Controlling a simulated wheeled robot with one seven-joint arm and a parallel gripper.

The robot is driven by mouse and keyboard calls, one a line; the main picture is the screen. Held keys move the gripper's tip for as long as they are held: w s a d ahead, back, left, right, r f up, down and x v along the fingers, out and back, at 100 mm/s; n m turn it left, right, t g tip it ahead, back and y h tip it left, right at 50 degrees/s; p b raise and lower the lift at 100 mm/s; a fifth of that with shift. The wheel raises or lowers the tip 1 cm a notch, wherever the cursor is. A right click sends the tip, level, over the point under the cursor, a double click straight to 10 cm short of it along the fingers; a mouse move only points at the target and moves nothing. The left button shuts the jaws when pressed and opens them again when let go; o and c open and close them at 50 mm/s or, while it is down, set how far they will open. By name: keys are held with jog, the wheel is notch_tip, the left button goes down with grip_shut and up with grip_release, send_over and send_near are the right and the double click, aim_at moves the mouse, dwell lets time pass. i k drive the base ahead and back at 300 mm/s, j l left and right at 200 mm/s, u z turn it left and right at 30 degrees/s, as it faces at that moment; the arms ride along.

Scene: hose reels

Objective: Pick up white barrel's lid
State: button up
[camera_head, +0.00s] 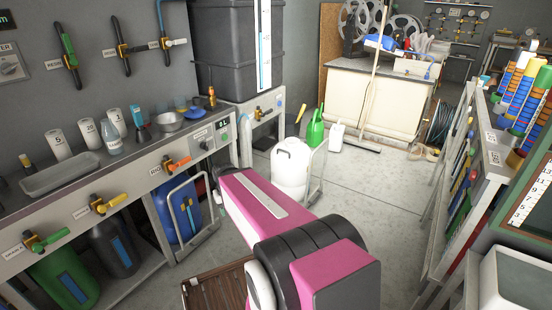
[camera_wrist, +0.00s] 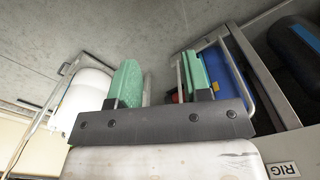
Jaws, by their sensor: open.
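The white barrel (camera_head: 290,172) stands on the floor in the head view, behind my pink arm, which hides part of its lower side. Its lid (camera_head: 292,146) is on top. In the wrist view a white rounded body, seemingly the same barrel (camera_wrist: 84,98), shows at the left beside a metal rail. My gripper (camera_wrist: 162,78) shows in the wrist view with its two green fingers wide apart and nothing between them. The barrel is left of the fingers there, apart from them. The gripper itself is hidden behind my arm in the head view.
A metal-framed cart rail (camera_head: 317,178) stands beside the barrel. A blue barrel (camera_head: 176,208) sits under the left bench (camera_head: 118,172); it also shows in the wrist view (camera_wrist: 232,72). A green watering can (camera_head: 315,129) stands behind the white barrel. Floor to the right is clear.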

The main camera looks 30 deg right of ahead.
aim_at(194, 113)
jog(key=i+l+z, duration=0.15)
jog(key=i, duration=0.15)
jog(key=i+l+z, duration=0.1)
jog(key=i, duration=0.2)
jog(key=i+l+u, duration=0.1)
jog(key=i+l, duration=0.2)
jog(key=i, duration=0.2)
